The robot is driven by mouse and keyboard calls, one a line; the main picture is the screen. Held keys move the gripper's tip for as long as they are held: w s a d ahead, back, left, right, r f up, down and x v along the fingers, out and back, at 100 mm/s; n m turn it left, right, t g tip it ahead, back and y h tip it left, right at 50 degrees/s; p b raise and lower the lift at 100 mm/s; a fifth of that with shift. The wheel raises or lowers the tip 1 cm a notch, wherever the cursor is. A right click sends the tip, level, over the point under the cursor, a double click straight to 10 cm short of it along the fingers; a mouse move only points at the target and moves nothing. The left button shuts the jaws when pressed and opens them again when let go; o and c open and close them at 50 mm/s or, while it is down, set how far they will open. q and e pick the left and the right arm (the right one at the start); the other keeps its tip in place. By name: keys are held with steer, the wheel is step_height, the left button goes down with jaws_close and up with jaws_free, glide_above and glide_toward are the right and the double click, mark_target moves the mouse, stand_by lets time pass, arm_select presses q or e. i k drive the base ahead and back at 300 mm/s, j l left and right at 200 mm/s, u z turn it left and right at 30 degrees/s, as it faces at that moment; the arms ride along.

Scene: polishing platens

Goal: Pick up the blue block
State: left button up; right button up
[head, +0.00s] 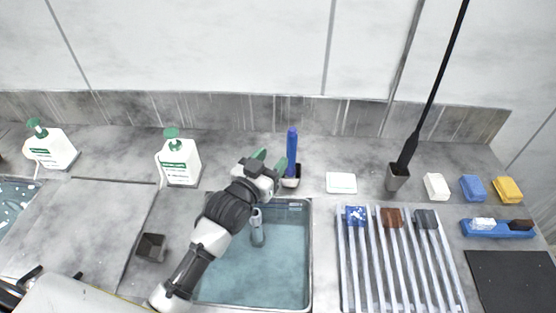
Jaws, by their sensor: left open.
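Several blue things are in the head view, and I cannot tell for certain which is the named one. A plain blue block (472,188) lies on the counter at the right, between a white and a yellow block. A blue, white-speckled block (355,215) sits at the far left end of the ribbed rack. Contact cannot be made out. My right gripper is not in view.
A water-filled basin (308,255) lies below my left arm. The ribbed rack (345,285) also bears brown and dark blocks. A black rod (440,80) rises from a grey cup (397,178). White pump bottles (179,162) stand at left; a blue tray (466,228) lies at right.

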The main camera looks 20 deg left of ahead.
mark_target(481, 224)
steer(key=u, duration=0.75)
steer(key=k+j, duration=0.2)
steer(key=k, duration=0.3)
